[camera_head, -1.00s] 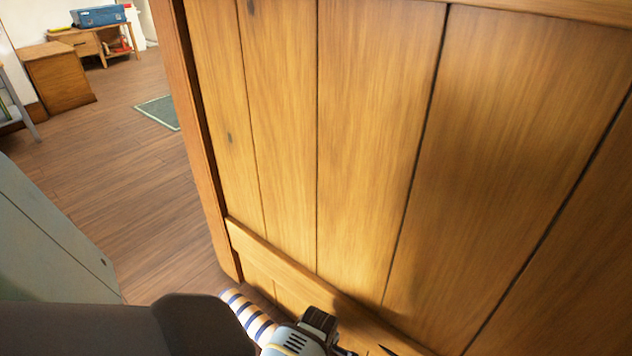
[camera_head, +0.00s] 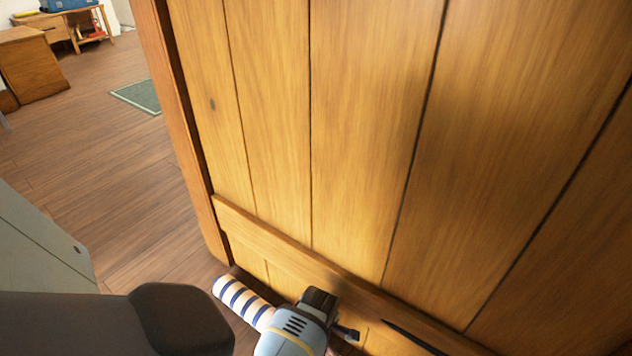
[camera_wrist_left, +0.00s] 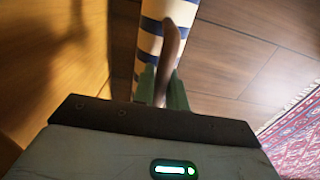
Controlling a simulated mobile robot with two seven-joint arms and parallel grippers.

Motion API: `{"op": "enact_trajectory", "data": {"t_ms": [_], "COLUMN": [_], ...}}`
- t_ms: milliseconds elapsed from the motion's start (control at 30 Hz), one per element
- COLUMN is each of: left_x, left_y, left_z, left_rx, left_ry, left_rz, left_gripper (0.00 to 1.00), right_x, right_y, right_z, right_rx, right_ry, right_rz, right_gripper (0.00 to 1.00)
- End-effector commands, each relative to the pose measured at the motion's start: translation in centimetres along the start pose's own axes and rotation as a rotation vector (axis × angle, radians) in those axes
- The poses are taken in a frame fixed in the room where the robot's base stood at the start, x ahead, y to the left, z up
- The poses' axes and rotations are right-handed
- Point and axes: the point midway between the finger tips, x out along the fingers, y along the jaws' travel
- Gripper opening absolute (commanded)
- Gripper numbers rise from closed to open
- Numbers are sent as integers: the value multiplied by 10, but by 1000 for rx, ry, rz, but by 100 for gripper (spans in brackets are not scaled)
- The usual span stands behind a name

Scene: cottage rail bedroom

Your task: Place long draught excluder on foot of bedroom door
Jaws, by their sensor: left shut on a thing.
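The long draught excluder (camera_head: 241,301) is a cream roll with dark blue stripes. In the head view its end shows low down, close to the foot of the wooden bedroom door (camera_head: 375,130). My left gripper (camera_head: 335,318) is at the door's bottom edge, with its wrist hiding the rest of the roll. In the left wrist view the excluder (camera_wrist_left: 150,45) runs away from the gripper (camera_wrist_left: 160,88), whose green fingers are shut on it, with a brown strap or handle between them. The door (camera_wrist_left: 50,70) is to the left there. My right gripper is not in view.
Brown plank floor (camera_head: 100,170) lies open to the left of the door. A green mat (camera_head: 137,96), a wooden desk (camera_head: 72,28) and a cabinet (camera_head: 32,68) stand farther back. A red patterned rug (camera_wrist_left: 298,140) lies at right in the wrist view.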

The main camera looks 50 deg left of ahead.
Motion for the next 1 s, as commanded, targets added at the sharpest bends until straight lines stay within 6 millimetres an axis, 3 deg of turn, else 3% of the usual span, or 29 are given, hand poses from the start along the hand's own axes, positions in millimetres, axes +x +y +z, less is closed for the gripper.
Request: {"op": "enact_trajectory", "data": {"t_ms": [300, 333, 500, 833, 1000], "left_x": [0, 2, 1, -2, -23], "left_y": [2, 0, 0, 0, 1], "left_z": [0, 0, 0, 0, 0], "left_rx": [0, 0, 0, 0, 0], "left_ry": [0, 0, 0, 0, -1], "left_rz": [5, 1, 1, 1, 5], "left_gripper": [0, 15, 36, 36, 36], "right_x": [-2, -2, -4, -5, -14], "right_y": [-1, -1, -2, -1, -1], "right_z": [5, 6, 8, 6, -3], "right_rx": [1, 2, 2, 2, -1], "right_ry": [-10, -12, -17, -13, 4], "right_rz": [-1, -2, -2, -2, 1], "right_gripper": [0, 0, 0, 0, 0]}}
